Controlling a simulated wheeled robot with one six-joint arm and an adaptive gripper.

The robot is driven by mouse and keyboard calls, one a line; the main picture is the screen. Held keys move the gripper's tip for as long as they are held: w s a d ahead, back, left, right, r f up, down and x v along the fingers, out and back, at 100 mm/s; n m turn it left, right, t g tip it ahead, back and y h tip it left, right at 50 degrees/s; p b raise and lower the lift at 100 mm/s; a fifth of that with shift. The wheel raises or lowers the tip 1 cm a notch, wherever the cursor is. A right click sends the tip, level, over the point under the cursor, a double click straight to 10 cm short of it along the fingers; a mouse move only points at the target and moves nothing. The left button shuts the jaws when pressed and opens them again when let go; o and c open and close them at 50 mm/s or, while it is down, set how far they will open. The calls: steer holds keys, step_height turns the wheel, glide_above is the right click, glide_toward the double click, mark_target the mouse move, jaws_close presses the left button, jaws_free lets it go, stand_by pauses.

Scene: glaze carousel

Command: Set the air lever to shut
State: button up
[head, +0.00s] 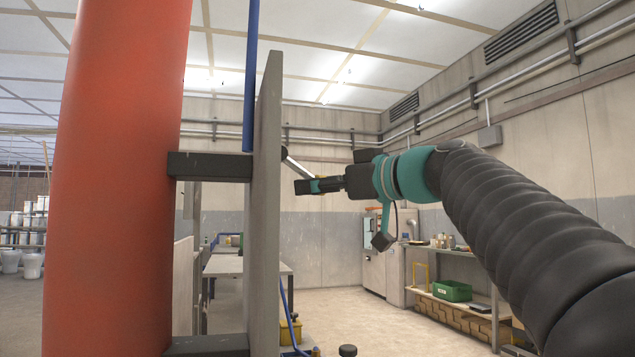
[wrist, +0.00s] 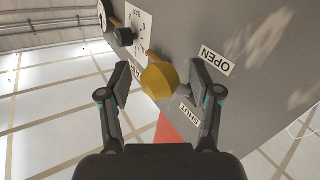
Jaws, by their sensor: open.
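A grey panel (wrist: 240,95) in the wrist view carries a white OPEN label (wrist: 216,60) and a white SHUT label (wrist: 190,115), both right of centre. A yellow lever end (wrist: 158,82), which looks like the air lever, shows between my fingers, left of both labels. I cannot tell which label the lever is set to. My gripper (wrist: 160,92) is open, with a finger on each side of the yellow end; no contact is clear. In the head view the panel (head: 263,200) is nearly edge-on, and my gripper (head: 302,186) is just right of it.
A black knob (wrist: 122,36) and a white dial plate (wrist: 139,24) are at the wrist view's upper left. In the head view, a large red cylinder (head: 110,180) stands left of the panel. A shelf with a green crate (head: 452,291) is at the right. Floor behind is partly clear.

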steer(key=shift+a, duration=0.1)
jaws_close()
